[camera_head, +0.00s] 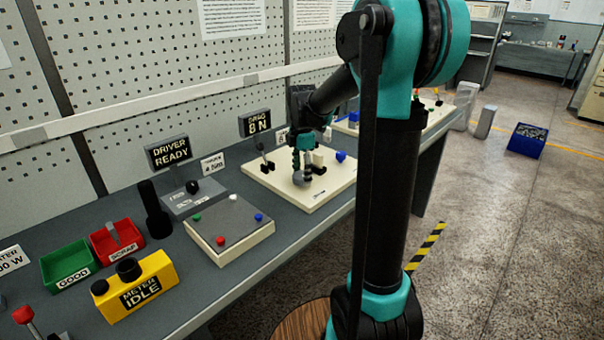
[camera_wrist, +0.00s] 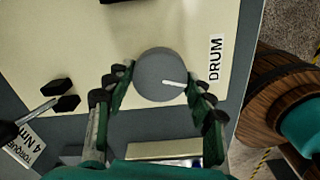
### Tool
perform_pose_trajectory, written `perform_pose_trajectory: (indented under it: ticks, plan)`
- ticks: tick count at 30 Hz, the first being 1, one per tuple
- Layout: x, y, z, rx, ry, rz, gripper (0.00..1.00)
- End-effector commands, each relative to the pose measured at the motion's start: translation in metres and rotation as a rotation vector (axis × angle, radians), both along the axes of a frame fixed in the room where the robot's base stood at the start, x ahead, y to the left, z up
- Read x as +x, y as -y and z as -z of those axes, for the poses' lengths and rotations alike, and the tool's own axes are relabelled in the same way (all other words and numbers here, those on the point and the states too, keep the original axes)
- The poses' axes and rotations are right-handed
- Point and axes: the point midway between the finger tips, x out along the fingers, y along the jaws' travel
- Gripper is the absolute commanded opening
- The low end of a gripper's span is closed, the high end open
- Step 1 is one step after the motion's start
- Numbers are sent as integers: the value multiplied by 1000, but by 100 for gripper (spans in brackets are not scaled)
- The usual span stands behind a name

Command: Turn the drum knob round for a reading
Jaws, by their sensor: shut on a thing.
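The drum knob (camera_wrist: 155,73) is a round grey disc with a white pointer line, on a cream board beside a label reading DRUM (camera_wrist: 215,60). In the wrist view the pointer runs from near the middle toward the right. My gripper (camera_wrist: 158,82) has a dark green finger on each side of the knob and is shut on it. The fingers partly cover the knob there.
A display (camera_head: 257,123) behind the board reads 8 N. Another display (camera_head: 168,151) reads DRIVER READY. A yellow meter (camera_head: 138,290) reads IDLE, near a green bin (camera_head: 68,264) and a red bin (camera_head: 116,240).

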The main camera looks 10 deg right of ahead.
Motion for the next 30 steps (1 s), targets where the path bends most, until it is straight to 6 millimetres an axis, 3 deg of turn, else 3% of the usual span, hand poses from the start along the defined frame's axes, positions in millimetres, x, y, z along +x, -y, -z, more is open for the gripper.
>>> perform_pose_trajectory:
  ticks: [30]
  plan:
    - [0,0,0,0,0,964,25]
